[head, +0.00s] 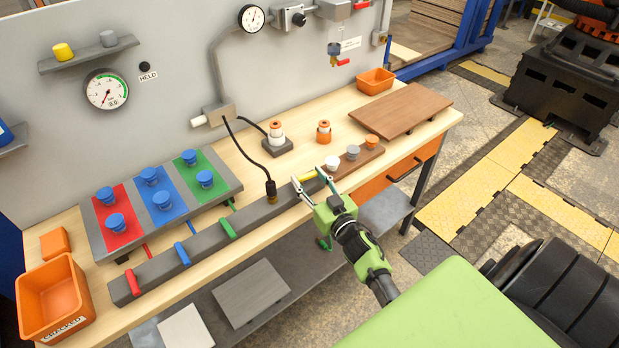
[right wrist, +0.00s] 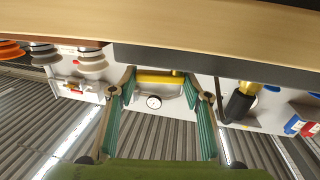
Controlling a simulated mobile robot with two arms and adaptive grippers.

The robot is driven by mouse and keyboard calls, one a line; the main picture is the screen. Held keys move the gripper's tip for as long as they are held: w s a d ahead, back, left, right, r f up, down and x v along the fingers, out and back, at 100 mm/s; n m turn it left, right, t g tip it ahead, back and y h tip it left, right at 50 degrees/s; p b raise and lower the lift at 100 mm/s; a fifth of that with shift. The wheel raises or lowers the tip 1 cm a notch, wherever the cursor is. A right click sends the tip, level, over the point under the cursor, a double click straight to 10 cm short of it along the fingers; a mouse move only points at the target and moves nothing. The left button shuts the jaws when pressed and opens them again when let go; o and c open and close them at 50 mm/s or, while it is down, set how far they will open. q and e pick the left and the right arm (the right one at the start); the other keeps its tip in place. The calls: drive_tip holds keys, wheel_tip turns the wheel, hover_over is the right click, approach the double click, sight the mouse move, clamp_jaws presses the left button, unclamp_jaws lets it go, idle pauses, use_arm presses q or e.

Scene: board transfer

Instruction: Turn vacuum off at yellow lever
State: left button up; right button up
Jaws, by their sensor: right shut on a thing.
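The yellow lever (head: 307,177) is at the right end of the long dark grey bar (head: 205,245) along the bench's front edge. It appears to lie lengthwise along the bar. My right gripper (head: 311,181) reaches in from the front, with one finger at each end of the lever. In the right wrist view the yellow lever (right wrist: 160,77) spans between the two fingers of the right gripper (right wrist: 160,88), which is shut on it. The red lever (head: 133,283), blue lever (head: 182,254) and green lever (head: 229,228) lie across the same bar. My left gripper is not in view.
A black hose with a brass fitting (head: 271,196) stands on the bar left of my gripper. A brown strip with small cups (head: 345,166) lies close behind. Blue suction cups stand on coloured panels (head: 163,210). A round gauge (head: 107,89) hangs beside a dark HELD lamp (head: 144,67).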

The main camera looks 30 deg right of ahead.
drive_tip(key=shift+w+d+n+y, duration=0.1)
drive_tip(key=shift+n+y, duration=0.45)
drive_tip(key=shift+y, duration=0.3)
drive_tip(key=shift+w+d+n+y, duration=0.1)
drive_tip(key=shift+n+y, duration=0.45)
drive_tip(key=shift+y, duration=0.3)
drive_tip(key=shift+a, duration=0.1)
drive_tip(key=o, duration=1.1)
drive_tip(key=s, duration=0.8)
drive_tip(key=s+d, duration=0.1)
drive_tip(key=s, duration=0.3)
drive_tip(key=shift+d, duration=0.1)
drive_tip(key=shift+f, duration=0.1)
